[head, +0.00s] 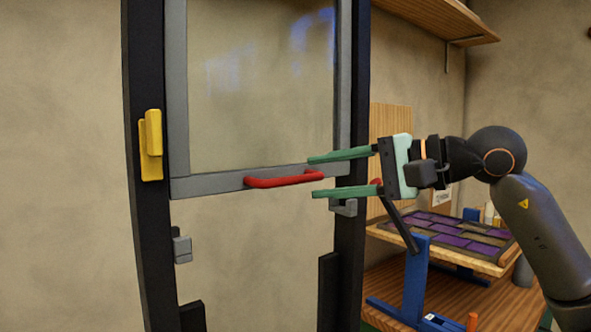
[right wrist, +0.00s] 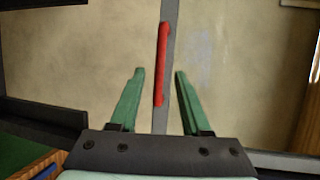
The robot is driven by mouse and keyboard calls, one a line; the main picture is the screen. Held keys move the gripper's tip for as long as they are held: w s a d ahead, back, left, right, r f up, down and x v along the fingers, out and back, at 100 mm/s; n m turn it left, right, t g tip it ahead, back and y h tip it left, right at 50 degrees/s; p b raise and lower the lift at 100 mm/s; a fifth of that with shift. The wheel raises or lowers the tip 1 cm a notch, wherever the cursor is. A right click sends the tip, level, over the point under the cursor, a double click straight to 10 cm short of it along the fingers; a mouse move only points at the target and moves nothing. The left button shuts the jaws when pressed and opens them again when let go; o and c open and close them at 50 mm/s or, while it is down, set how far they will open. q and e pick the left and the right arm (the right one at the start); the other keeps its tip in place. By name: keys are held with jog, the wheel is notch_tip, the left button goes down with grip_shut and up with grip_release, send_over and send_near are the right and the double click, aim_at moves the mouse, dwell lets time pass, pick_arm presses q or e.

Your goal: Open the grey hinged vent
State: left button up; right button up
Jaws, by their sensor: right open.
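The grey hinged vent (head: 178,100) is a grey-framed glass pane between dark posts. It looks shut, its lower rail level with the posts. A red bar handle (head: 284,180) lies along that rail. My right gripper (head: 313,177) is open with green fingers, one above and one below the handle's right end. In the right wrist view the handle (right wrist: 162,62) runs between the fingers (right wrist: 160,72) and past their tips. I see no grip on it, and cannot tell the exact depth gap. My left gripper is not in view.
A yellow block fitting (head: 151,146) sits on the left post (head: 147,230). Small grey brackets (head: 182,248) are below the vent. At right, a blue-legged stand (head: 414,280) holds a purple-paned panel (head: 440,229) below my right arm. A wooden shelf (head: 440,18) is above.

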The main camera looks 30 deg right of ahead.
aim_at(300, 180)
jog(key=p+x, duration=0.1)
jog(key=x, duration=0.4)
jog(key=shift+w+a, duration=0.2)
jog(key=shift+w, duration=0.05)
grip_shut()
dwell(1.2)
